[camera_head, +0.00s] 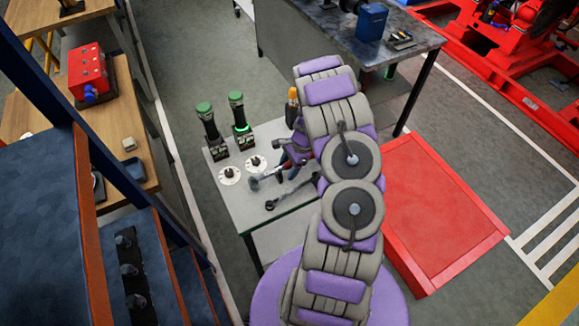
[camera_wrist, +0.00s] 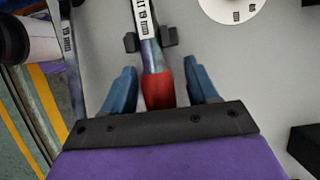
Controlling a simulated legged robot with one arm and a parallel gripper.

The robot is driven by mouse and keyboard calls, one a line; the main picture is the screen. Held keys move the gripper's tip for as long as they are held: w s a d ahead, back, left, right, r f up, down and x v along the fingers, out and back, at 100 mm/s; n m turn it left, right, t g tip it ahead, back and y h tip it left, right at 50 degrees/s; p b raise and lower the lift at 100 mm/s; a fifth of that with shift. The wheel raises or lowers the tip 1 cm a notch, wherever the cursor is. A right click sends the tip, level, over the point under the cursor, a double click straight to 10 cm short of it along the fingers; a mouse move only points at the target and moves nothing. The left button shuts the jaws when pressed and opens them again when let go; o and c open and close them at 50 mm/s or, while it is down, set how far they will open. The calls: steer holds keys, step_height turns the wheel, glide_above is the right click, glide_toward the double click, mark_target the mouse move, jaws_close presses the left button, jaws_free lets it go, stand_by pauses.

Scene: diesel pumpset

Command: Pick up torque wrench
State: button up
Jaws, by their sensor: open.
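The torque wrench (camera_wrist: 160,88) has a red grip and a grey shaft with a white printed label. In the wrist view its grip runs up between the two blue fingers of my gripper (camera_wrist: 160,66). The fingers are open, one on each side of the grip, with gaps visible. The shaft crosses a small black holder (camera_wrist: 131,42) on the pale tabletop. In the head view the wrench (camera_head: 268,177) lies on the small grey table (camera_head: 230,203), its grip end partly hidden by my arm and gripper (camera_head: 288,158).
Another dark wrench (camera_head: 290,194) lies closer to the table's front. Two green-topped tools (camera_head: 238,115) and white discs (camera_head: 229,175) stand beside it. A red box (camera_head: 440,215) is on the right; a workbench (camera_head: 300,30) stands behind. Blue shelving (camera_head: 150,275) is at left.

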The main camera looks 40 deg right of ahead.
steer(key=shift+a+f, duration=0.15)
steer(key=shift+f, duration=0.2)
steer(key=c, duration=0.3)
jaws_close()
